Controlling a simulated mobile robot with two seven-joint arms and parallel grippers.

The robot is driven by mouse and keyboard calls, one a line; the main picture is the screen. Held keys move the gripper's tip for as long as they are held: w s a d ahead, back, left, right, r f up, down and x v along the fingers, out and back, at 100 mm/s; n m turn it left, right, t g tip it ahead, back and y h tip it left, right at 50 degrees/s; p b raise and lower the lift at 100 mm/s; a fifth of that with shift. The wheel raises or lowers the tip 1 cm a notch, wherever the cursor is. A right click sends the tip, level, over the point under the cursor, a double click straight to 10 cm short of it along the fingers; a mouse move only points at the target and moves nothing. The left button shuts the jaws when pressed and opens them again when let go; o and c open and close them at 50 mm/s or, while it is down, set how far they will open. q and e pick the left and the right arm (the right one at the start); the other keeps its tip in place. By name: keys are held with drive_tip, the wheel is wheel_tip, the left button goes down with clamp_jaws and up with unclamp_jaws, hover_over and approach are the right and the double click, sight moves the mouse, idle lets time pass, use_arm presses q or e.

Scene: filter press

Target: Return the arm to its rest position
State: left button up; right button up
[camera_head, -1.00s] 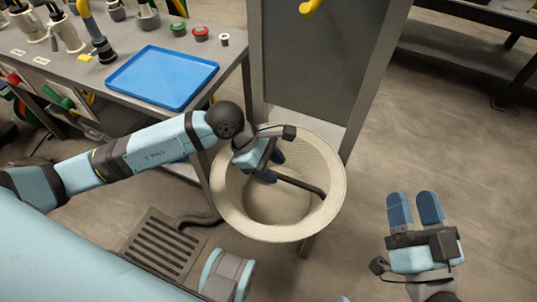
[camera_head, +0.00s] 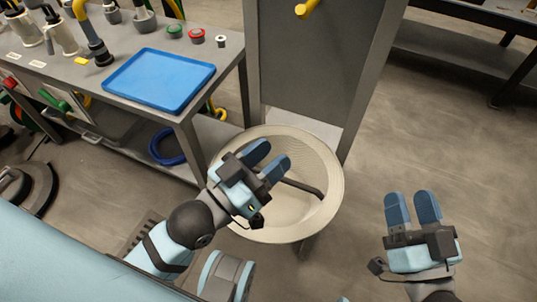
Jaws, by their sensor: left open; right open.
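My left gripper (camera_head: 268,164) is open and empty. It is above the left part of a round cream basin (camera_head: 325,165), its fingers pointing up and right in the picture. My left arm (camera_head: 165,250) is folded in close at the lower left. My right gripper (camera_head: 412,208) is open and empty over bare floor at the lower right, its fingers pointing away from me. A dark bar-like thing (camera_head: 305,188) shows inside the basin; the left gripper hides part of the basin's inside.
A grey table (camera_head: 225,70) at the upper left bears a blue tray (camera_head: 160,80), red and green round parts and several fittings. A grey upright panel (camera_head: 315,65) stands behind the basin. A blue coil (camera_head: 165,148) lies on the lower shelf. Floor to the right is clear.

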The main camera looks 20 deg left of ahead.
drive_tip(key=shift+r, duration=0.1)
idle(0.4)
drive_tip(key=s+d+r+g+h+p, duration=0.4)
drive_tip(key=d+r+g+h+p, duration=0.1)
drive_tip(key=p, duration=3.2)
drive_tip(key=d+g+h, duration=0.1)
drive_tip(key=d+g, duration=0.1)
drive_tip(key=shift+d, duration=0.4)
drive_tip(key=shift+c, duration=0.7)
use_arm(q)
drive_tip(key=s+a+r+g+y, duration=0.4)
drive_tip(key=a+r+g+y, duration=0.1)
drive_tip(key=a+g+y, duration=0.1)
drive_tip(key=shift+a+r+g, duration=0.15)
drive_tip(key=shift+a+g, duration=0.45)
drive_tip(key=shift+a, duration=0.4)
use_arm(e)
drive_tip(key=shift+w+a+r, duration=0.1)
